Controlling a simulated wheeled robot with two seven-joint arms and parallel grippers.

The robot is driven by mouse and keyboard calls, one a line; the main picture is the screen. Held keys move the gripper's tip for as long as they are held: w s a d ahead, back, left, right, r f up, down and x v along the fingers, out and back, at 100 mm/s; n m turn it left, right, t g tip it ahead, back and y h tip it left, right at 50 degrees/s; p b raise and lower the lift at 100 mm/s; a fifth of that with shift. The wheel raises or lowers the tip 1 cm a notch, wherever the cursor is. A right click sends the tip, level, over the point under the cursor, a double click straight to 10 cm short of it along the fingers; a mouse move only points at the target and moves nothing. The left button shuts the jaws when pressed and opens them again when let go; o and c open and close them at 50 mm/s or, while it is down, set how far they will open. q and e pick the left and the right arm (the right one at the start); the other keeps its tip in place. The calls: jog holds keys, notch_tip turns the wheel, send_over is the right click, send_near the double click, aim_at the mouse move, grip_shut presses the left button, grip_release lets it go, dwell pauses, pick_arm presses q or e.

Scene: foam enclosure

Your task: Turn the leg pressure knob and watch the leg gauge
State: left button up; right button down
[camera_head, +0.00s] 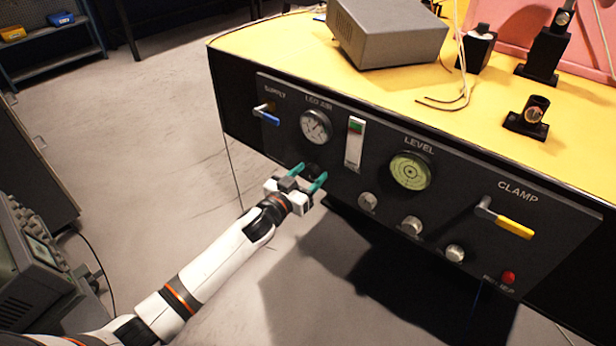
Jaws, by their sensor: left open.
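The leg gauge (316,127), a round white dial under the "LEG AIR" label, sits on the black front panel (340,95). Below it is a black knob (312,169), the likely leg pressure knob. My left gripper (307,176) reaches in from the lower left. Its teal fingers are open, one on each side of the black knob. I cannot tell whether they touch it. The needle reading is too small to make out. My right gripper is not in view.
The panel also carries a blue-handled supply lever (266,115), a green level dial (410,171), several silver knobs (411,225), a yellow clamp lever (513,227) and a red button (508,277). A grey box (388,35) sits on the yellow top.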

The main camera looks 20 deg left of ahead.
pick_arm(q)
jog(key=c, duration=1)
jog(key=shift+m, duration=0.3)
jog(key=shift+m, duration=1.2)
jog(key=shift+m+p, duration=0.35)
jog(key=shift+m, duration=1.55)
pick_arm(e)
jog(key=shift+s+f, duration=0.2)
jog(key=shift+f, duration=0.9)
